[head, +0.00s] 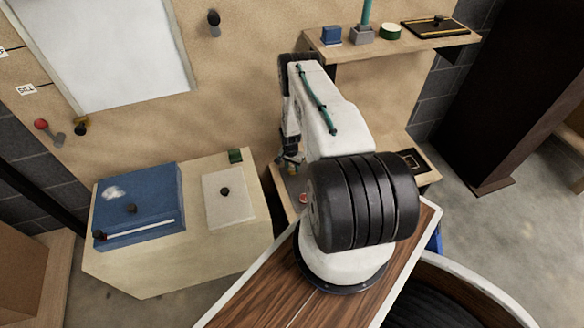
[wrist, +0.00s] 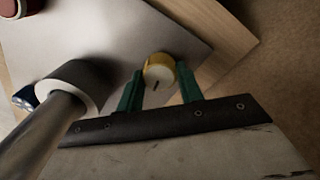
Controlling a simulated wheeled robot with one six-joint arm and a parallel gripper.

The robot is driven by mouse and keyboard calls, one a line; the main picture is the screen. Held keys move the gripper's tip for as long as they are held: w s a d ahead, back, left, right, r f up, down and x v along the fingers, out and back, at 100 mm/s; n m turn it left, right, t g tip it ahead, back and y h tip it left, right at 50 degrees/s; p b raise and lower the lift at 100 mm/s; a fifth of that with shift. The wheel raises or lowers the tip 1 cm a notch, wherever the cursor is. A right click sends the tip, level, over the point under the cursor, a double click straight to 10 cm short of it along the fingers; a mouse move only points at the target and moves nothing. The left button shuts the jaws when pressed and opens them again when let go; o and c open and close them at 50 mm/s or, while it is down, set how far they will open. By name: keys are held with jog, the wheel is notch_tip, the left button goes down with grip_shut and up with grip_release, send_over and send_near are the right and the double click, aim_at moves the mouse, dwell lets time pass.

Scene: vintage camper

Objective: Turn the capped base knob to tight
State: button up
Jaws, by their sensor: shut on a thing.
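A round knob (wrist: 159,66) with a pale cap and a yellow rim stands on a grey plate (wrist: 120,35) in the wrist view. A short dark mark shows on its near side. My gripper (wrist: 159,86) has its two green fingers closed on the knob, one at each side. In the head view my gripper (head: 290,164) is small and partly dark beside my arm, over the bench behind it. The knob cannot be made out there. Any tight marking is not readable.
In the wrist view a grey cylinder with a pale ring (wrist: 72,84) and a metal rod (wrist: 40,135) lie left of the fingers. A red round part (wrist: 10,8) is at the upper left. A blue case (head: 140,205) and a shelf (head: 390,45) show in the head view.

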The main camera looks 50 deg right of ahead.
jog(key=m, duration=1.1)
jog(key=shift+y, duration=0.3)
jog(key=shift+m, duration=1.9)
jog(key=o, duration=1)
jog(key=shift+d, duration=0.1)
